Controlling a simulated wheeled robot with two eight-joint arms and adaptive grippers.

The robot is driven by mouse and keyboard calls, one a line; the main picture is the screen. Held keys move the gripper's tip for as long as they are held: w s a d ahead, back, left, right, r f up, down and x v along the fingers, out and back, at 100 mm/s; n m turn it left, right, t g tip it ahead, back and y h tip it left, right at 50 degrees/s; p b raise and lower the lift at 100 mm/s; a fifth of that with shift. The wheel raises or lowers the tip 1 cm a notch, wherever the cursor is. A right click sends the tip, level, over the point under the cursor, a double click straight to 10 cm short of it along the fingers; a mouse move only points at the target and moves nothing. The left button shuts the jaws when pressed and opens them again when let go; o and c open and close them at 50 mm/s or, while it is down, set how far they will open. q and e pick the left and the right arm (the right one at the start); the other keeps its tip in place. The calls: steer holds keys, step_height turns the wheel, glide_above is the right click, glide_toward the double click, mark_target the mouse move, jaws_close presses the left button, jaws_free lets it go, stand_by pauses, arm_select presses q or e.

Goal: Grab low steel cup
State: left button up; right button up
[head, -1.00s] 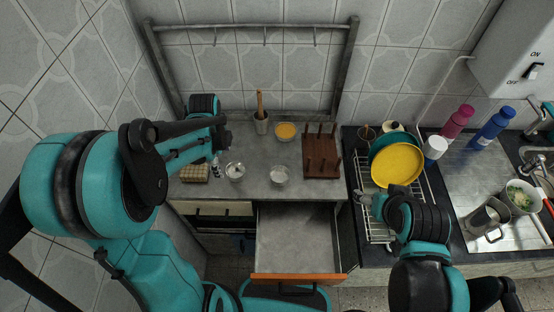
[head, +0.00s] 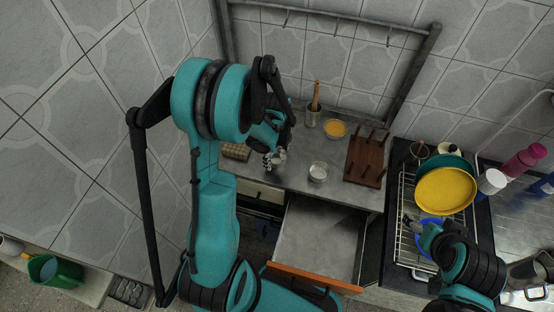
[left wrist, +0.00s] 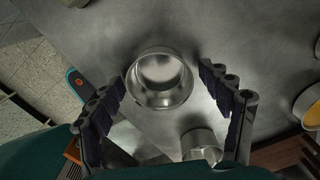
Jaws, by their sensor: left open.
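My left gripper (head: 274,161) is open and points down over the counter. In the left wrist view a low round steel cup (left wrist: 160,97) sits upright between the tips of my left gripper (left wrist: 162,76), with a gap to each finger. In the head view the gripper hides this cup. A second low steel cup (head: 318,173) stands to its right on the counter; it also shows in the left wrist view (left wrist: 198,141), near the right finger. My right gripper (head: 418,226) is by the dish rack; its jaws are unclear.
An open drawer (head: 318,238) juts out below the counter. Behind stand a steel utensil holder (head: 313,117), a yellow-filled bowl (head: 335,129) and a brown peg rack (head: 366,160). The dish rack (head: 404,250) with a yellow plate (head: 446,191) is to the right.

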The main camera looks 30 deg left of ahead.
arm_select(q)
steer(key=c, duration=1.2)
steer(key=shift+r, duration=0.1)
